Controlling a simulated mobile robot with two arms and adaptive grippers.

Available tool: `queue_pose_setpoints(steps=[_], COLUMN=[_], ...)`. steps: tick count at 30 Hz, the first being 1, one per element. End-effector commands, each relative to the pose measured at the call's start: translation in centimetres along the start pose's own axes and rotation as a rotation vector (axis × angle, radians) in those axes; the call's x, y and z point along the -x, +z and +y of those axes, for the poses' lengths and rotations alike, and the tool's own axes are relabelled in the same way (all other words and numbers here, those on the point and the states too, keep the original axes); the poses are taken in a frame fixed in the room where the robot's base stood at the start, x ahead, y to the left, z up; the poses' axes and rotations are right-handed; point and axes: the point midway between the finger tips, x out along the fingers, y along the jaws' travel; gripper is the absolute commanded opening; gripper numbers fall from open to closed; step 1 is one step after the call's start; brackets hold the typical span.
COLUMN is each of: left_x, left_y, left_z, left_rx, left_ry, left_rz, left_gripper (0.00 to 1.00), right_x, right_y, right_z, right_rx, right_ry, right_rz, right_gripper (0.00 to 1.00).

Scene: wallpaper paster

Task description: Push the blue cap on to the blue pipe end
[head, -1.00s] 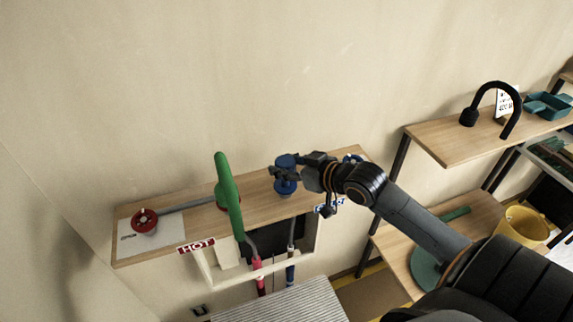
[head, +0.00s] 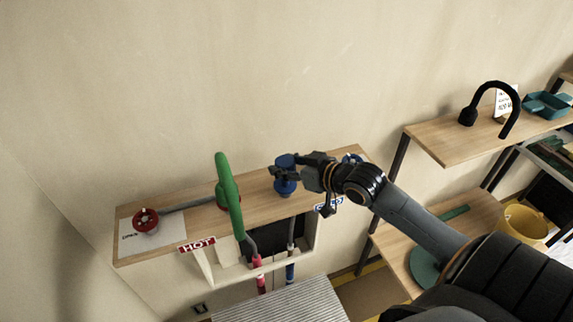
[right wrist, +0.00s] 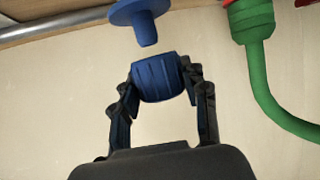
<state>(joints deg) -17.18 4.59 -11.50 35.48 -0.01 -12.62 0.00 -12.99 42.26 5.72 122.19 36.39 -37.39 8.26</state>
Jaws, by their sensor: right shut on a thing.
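My right gripper (head: 279,172) is shut on the blue cap (head: 287,161), above the wooden shelf. In the right wrist view, the ribbed cap (right wrist: 158,78) sits between the two fingers of the gripper (right wrist: 158,86). The blue pipe end (head: 286,188) is on the shelf, just below the cap in the head view. In the right wrist view, the pipe end (right wrist: 137,12) shows a round flange and a short stub pointing at the cap. A small gap shows between stub and cap, and the stub looks slightly off to the left. My left gripper is not in view.
A tall green pipe (head: 229,195) stands close to the left of the blue pipe end. A red valve wheel (head: 146,220), a white paper and a HOT sign (head: 197,246) are farther left. The wall (head: 250,70) is behind the wooden shelf (head: 205,221).

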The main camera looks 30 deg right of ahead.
Motion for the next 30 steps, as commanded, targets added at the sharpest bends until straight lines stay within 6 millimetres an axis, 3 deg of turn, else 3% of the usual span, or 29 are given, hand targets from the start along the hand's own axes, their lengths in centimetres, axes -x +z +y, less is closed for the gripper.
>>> queue_pose_setpoints(steps=[30], left_x=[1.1], left_y=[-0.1], left_z=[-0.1], left_rx=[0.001], left_ry=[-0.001], left_rz=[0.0], left_gripper=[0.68], right_x=[0.0], right_y=[-0.1], right_z=[0.0], right_rx=[0.0], right_ry=[0.0], right_rz=[0.0], right_gripper=[0.18])
